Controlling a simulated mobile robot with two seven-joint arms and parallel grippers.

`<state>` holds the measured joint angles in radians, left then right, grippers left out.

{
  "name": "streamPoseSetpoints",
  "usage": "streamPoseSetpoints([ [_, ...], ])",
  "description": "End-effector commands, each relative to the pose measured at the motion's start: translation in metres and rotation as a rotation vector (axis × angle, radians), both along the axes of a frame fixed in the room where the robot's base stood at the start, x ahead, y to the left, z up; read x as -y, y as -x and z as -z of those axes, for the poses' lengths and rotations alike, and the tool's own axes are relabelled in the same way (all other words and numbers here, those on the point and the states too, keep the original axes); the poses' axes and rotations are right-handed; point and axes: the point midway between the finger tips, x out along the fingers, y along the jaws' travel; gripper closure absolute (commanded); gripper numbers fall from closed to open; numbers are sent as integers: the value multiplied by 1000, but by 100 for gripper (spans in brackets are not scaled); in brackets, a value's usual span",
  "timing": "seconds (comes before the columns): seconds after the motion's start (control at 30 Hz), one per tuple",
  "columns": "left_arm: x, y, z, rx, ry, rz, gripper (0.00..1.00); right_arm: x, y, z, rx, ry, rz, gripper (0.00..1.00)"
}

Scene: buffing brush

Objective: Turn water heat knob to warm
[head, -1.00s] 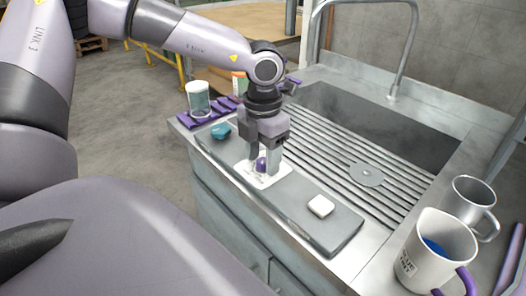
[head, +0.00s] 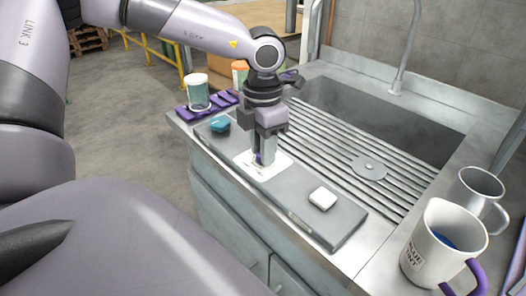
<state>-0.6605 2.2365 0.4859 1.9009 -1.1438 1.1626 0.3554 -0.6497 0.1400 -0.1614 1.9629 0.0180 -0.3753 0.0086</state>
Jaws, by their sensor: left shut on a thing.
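A grey panel (head: 290,197) lies along the counter's front edge. On it is a white square plate (head: 277,170) with a small purple knob (head: 257,158), mostly hidden by my gripper. My left gripper (head: 263,160) points down over the plate and is shut on the purple knob. The knob's marking and the setting it points to are too small and covered to read. A teal piece (head: 220,124) sits on the panel's far left end and a white block (head: 322,198) on its right end. My right gripper is not in view.
A steel sink (head: 390,120) with a ribbed drainboard and a faucet (head: 407,45) lies behind the panel. A mug with a purple handle (head: 425,262) and a grey mug (head: 468,190) stand at right. A teal-and-white jar (head: 198,93) stands on a purple rack (head: 188,114) at left.

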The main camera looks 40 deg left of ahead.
Motion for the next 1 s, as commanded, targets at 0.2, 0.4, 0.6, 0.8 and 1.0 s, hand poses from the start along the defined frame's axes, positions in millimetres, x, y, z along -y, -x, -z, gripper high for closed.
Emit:
streamPoseSetpoints([
  [0.2, 0, -1, 4, 5, -2, 193, 100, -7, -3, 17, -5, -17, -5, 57],
  [0.4, 0, -1, 3, 4, -1, 382, 100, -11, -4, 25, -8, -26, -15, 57],
  [0.6, 0, -1, 1, 3, -1, 561, 100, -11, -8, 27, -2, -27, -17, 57],
  [0.8, 0, -1, 1, 2, -1, 708, 100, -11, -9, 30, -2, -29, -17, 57],
  [1.0, 0, -1, 0, 3, -1, 808, 100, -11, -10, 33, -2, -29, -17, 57],
])
